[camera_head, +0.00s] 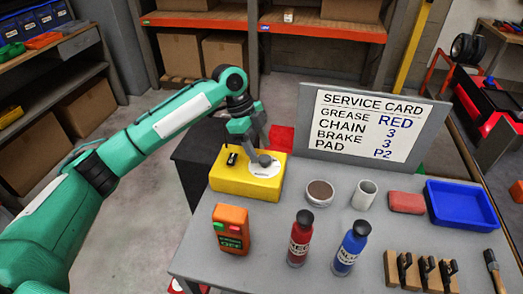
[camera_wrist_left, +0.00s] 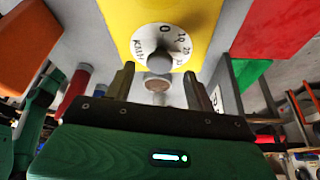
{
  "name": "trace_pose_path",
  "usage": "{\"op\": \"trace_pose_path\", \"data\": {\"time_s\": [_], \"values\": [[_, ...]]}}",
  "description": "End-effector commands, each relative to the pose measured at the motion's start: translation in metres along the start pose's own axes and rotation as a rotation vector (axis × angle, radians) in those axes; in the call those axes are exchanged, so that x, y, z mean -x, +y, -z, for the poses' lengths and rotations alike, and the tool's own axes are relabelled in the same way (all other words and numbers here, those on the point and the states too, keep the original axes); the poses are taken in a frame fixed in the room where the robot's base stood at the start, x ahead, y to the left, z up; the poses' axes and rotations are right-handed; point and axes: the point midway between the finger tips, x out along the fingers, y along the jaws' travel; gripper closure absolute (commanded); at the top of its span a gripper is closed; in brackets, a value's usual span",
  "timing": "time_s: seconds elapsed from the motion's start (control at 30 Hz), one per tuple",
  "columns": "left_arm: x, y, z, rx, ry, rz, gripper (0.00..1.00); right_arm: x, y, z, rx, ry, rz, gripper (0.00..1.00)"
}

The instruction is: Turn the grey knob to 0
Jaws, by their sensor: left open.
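The grey knob (camera_head: 265,160) sits on a round white dial (camera_wrist_left: 180,43) on top of a yellow box (camera_head: 230,185) at the table's left back corner. In the left wrist view, the knob (camera_wrist_left: 159,61) is ahead of the fingertips, with a 0 on the dial's far side and larger numbers to the right. I cannot make out where the knob points. My left gripper (camera_head: 257,143) is open above the knob, and in the wrist view its fingers (camera_wrist_left: 157,80) stand on either side of the knob's line. Contact with the knob cannot be told.
A small black switch (camera_head: 232,157) stands on the same box. An orange device reading OFF (camera_head: 231,228), red bottle (camera_head: 299,240) and blue bottle (camera_head: 351,247) are nearer. A round tin (camera_head: 319,193), white cup (camera_head: 364,194) and blue tray (camera_head: 462,207) lie right. A service card (camera_head: 365,126) stands behind.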

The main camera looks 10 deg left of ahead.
Motion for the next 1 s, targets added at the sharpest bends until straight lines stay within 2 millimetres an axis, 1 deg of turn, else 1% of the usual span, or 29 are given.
{"op": "trace_pose_path", "data": {"time_s": [0.03,0.1,0.2,0.3,0.53,0.57,0.6,0.67,0.7,0.77,1.0], "values": [[-0.007,0.0,0.0,0.0,0.0,-0.003,0.45,0.001,0.0,-0.001,0.0,-0.001,0.0,0.64],[-0.015,0.0,0.001,0.0,0.001,-0.002,0.45,0.002,0.0,-0.003,0.0,-0.002,0.0,0.64],[-0.022,0.0,0.0,0.0,0.0,-0.002,0.45,0.002,0.0,-0.004,0.0,-0.003,0.0,0.64],[-0.026,0.0,0.0,0.0,0.0,0.0,0.45,0.002,0.0,-0.004,0.0,-0.003,0.0,0.64],[-0.026,0.0,0.0,0.0,0.0,0.0,0.45,0.001,0.0,-0.007,0.0,-0.007,0.0,0.64],[-0.026,0.0,0.0,0.0,0.0,0.0,0.49,0.001,0.0,-0.007,0.0,-0.007,0.0,0.64],[-0.026,0.0,0.0,0.0,0.0,0.0,0.56,0.001,0.0,-0.007,0.001,-0.007,0.001,0.64],[-0.026,0.0,0.0,0.0,0.0,0.0,0.68,0.001,0.0,-0.007,0.001,-0.007,0.0,0.64],[-0.026,0.0,0.0,0.0,0.0,0.0,0.76,0.001,0.0,-0.006,0.001,-0.006,0.0,0.64],[-0.026,0.0,0.0,0.0,0.0,0.0,0.88,0.001,0.0,-0.005,0.001,-0.005,0.0,0.64],[-0.025,0.0,0.0,0.013,0.0,0.005,0.89,0.004,0.0,-0.001,0.001,0.003,0.0,0.64]]}}
